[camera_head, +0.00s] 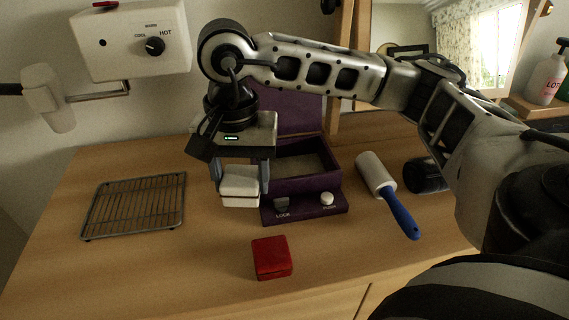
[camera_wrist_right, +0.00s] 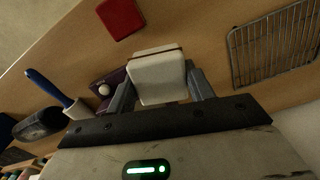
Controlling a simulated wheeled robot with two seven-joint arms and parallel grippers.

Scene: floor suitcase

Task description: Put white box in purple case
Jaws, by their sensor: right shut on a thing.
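The white box (camera_head: 239,187) is held between the fingers of my right gripper (camera_head: 240,178), above the table and in front of the left part of the purple case. The white box (camera_wrist_right: 157,77) also shows between the fingers in the right wrist view. The purple case (camera_head: 334,181) stands on the table with its lid raised at the back. Its inside is partly visible, and the box and gripper hide its left part. Its front ledge has a lock knob and a push knob. My left gripper is not in view.
A red box (camera_head: 271,257) lies on the table (camera_head: 190,265) in front of the case. A wire rack (camera_head: 134,206) lies at the left. A lint roller with a blue handle (camera_head: 400,214) and a dark cylindrical object (camera_head: 424,175) lie right of the case. The front left of the table is clear.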

